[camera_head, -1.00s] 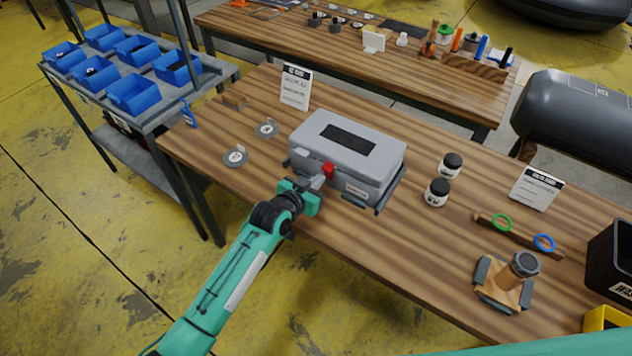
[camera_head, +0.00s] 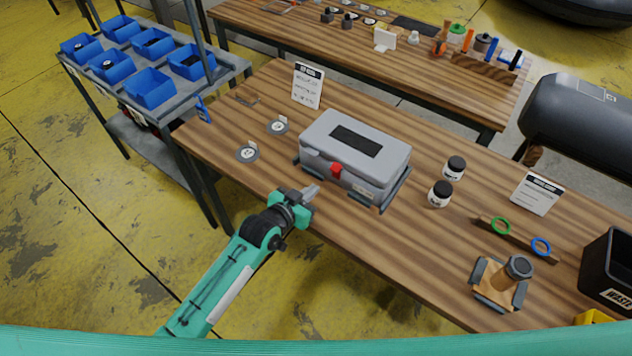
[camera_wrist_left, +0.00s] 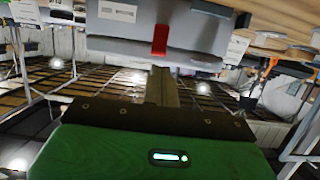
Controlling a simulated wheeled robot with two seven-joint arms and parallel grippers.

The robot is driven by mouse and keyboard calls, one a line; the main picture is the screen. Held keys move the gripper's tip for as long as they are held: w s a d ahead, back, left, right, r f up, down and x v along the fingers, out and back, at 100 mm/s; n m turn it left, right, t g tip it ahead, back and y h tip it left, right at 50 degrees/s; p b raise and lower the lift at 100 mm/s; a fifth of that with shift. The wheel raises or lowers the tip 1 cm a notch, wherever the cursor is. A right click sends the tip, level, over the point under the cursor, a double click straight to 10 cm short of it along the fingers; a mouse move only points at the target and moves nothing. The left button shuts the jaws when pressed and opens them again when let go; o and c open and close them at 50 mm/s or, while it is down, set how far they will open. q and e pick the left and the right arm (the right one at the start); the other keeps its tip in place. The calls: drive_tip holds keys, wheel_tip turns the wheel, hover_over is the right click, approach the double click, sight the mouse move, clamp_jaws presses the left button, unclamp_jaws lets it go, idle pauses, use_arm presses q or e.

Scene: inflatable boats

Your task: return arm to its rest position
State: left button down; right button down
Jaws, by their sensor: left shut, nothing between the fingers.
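My left arm comes in from the left in the head view, and its gripper (camera_head: 311,190) is at the near edge of the wooden table (camera_head: 400,250). The fingers are shut with nothing between them. They point toward the grey lidded case (camera_head: 356,150), a small gap from its front. The case is closed, with a red latch (camera_head: 337,169) on its front. In the left wrist view the shut fingers (camera_wrist_left: 162,88) show in the middle, with the red latch (camera_wrist_left: 160,40) beyond them. My right gripper is not in view.
Two dark-lidded jars (camera_head: 440,194) stand right of the case. A sign card (camera_head: 307,86) and two round discs (camera_head: 247,152) are at the left. Blue bins (camera_head: 150,88) sit on a cart.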

use_arm(q)
drive_tip(key=shift+s+a+r, duration=0.25)
drive_tip(key=shift+s+a, duration=0.15)
drive_tip(key=shift+s, duration=0.15)
drive_tip(key=shift+s, duration=0.1)
